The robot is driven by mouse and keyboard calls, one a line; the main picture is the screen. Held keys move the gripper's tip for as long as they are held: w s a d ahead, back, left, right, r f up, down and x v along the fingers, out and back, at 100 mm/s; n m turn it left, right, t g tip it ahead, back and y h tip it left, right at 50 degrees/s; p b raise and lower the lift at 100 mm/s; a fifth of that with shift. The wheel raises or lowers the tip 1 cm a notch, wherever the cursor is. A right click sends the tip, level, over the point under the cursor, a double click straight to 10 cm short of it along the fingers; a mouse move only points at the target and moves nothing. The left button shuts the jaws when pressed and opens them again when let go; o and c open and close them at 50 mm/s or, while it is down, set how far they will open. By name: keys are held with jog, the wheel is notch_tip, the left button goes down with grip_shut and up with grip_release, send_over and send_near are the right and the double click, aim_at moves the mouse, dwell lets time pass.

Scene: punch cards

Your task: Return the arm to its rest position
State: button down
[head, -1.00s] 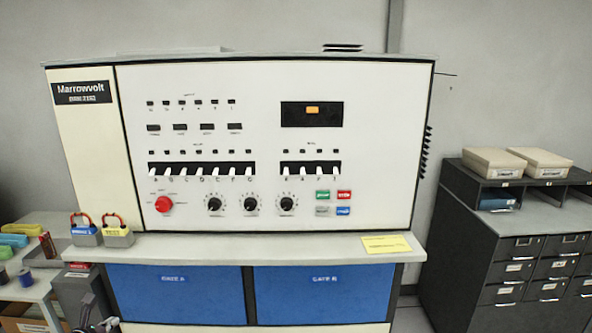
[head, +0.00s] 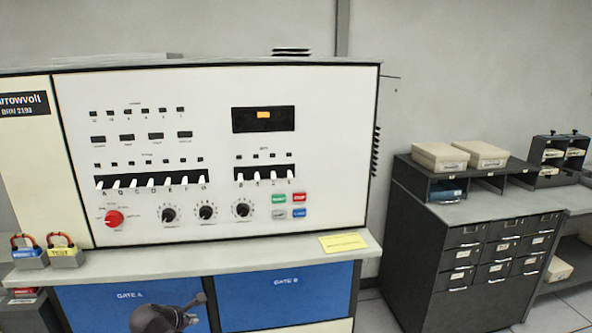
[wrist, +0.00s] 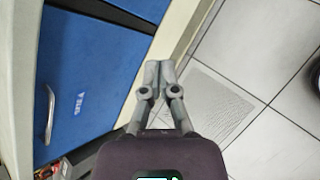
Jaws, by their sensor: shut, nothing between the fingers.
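My gripper (wrist: 153,85) is in the wrist view with its two grey fingers shut together and nothing between them. It points along the front of the machine, beside the blue gate panel (wrist: 95,85) and over the tiled floor. In the head view, a dark part of my arm (head: 165,315) shows at the bottom, in front of the panel labelled Gate A (head: 85,300).
The white console (head: 330,180) with switches, knobs and a red dial (head: 114,218) stands ahead. Its ledge (head: 200,256) holds two padlocks (head: 62,252) and a yellow note (head: 343,242). A dark drawer cabinet (head: 420,230) stands right. Floor tiles (wrist: 240,60) beside the gripper look clear.

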jog(key=w+d+f+m+g+p, duration=0.2)
jog(key=d+m+g, duration=0.3)
jog(key=d+m, duration=1.45)
jog(key=s+d+m+g+y, duration=0.1)
jog(key=s+d, duration=0.3)
jog(key=d, duration=0.9)
jog(key=s+d+m+g+y+p, duration=0.1)
jog(key=s+d+m, duration=0.3)
jog(key=d, duration=1)
jog(key=shift+s+f+g+y, duration=0.15)
jog(key=shift+s+g+y, duration=0.15)
jog(key=shift+s+g, duration=0.55)
jog(key=shift+w+m, duration=0.15)
jog(key=shift+m, duration=0.1)
